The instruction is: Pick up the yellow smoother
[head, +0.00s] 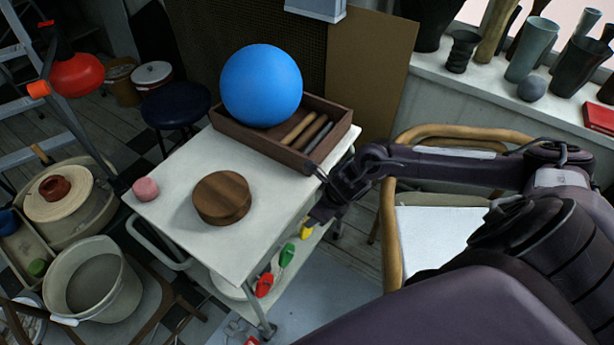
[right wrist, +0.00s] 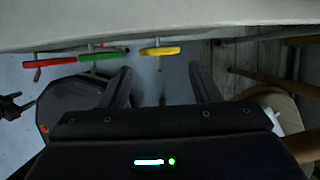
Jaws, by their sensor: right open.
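The yellow smoother (head: 306,231) hangs at the right side of the white cart, below its top, partly hidden by my right gripper (head: 318,214) in the head view. In the right wrist view the yellow smoother (right wrist: 160,51) lies crosswise just beyond the fingertips, centred between them. My right gripper (right wrist: 162,80) is open, with its two fingers wide apart and nothing between them. My left gripper is in neither view.
A green smoother (head: 287,254) and a red smoother (head: 264,284) hang beside the yellow one. The cart top (head: 265,185) carries a wooden disc (head: 221,198), a pink ball (head: 145,188) and a box (head: 338,118) with a blue ball (head: 261,86). A wooden-armed chair (head: 391,235) stands at the right.

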